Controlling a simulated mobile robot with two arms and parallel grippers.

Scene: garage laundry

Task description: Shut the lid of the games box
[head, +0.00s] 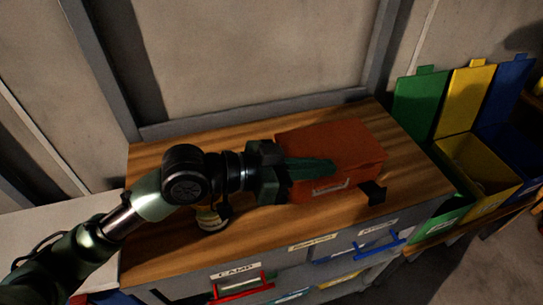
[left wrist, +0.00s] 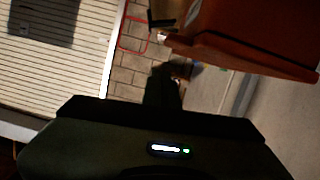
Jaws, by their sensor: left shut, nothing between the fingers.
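The games box (head: 350,150) is an orange-red box on the wooden top of a drawer cabinet. Its lid looks down or nearly so in the head view; I cannot tell whether a gap is left. A pale label (head: 331,187) is on its front. My left gripper (head: 322,168) reaches in from the left, fingers shut and empty, over the box's left front part. I cannot tell whether it touches the lid. In the left wrist view the box (left wrist: 255,35) fills the upper right, beside the dark fingers (left wrist: 163,88). My right gripper is not in view.
A small jar (head: 209,219) stands on the wooden top (head: 160,245) under my left arm. A small black piece (head: 373,192) is at the box's right front corner. Green, yellow (head: 480,165) and blue bins with raised lids stand at the right. A wall is behind.

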